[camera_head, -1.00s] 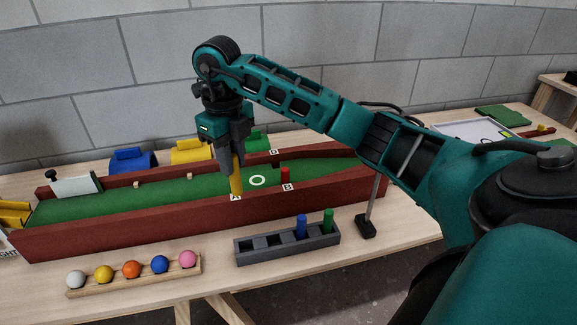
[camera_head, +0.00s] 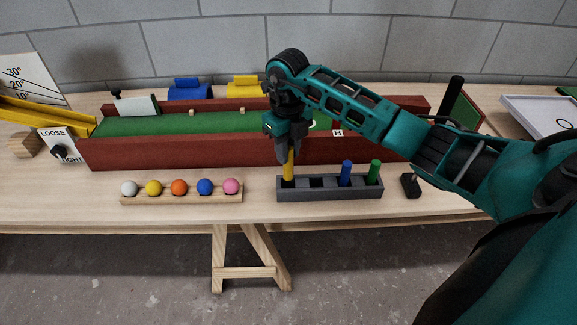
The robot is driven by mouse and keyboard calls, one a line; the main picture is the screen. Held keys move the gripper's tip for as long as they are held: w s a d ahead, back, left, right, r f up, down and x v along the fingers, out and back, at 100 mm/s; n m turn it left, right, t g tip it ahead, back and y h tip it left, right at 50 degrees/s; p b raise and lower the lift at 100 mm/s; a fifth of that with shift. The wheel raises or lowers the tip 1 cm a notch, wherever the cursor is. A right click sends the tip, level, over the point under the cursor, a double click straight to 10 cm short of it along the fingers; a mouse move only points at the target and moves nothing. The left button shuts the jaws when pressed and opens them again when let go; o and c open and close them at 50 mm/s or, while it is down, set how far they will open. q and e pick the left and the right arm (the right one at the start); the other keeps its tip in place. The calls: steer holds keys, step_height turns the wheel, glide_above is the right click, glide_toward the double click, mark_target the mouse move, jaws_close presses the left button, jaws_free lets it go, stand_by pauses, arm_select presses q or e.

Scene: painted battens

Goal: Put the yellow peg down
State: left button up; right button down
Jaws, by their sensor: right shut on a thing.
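My right gripper (camera_head: 289,153) is shut on the yellow peg (camera_head: 288,170) and holds it upright, pointing down. The peg's lower end is at the leftmost slot of the grey peg rack (camera_head: 331,194). I cannot tell how deep it sits in that slot. The second slot is empty. A blue peg (camera_head: 346,172) stands in the third slot and a green peg (camera_head: 374,171) in the rightmost one. My left gripper is not in view.
Behind the rack runs a green lane (camera_head: 190,123) with dark red walls (camera_head: 190,151). A wooden ball holder (camera_head: 182,196) with several coloured balls lies left of the rack. A black-footed stand (camera_head: 410,186) is to its right. The table's front edge is close.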

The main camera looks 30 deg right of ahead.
mark_target(288, 166)
step_height(288, 166, down, 5)
steer(key=shift+r+b, duration=0.15)
steer(key=shift+b, duration=0.2)
steer(key=shift+f, duration=0.25)
steer(key=shift+f, duration=0.15)
steer(key=c, duration=0.9)
jaws_free()
steer(key=shift+c, duration=0.2)
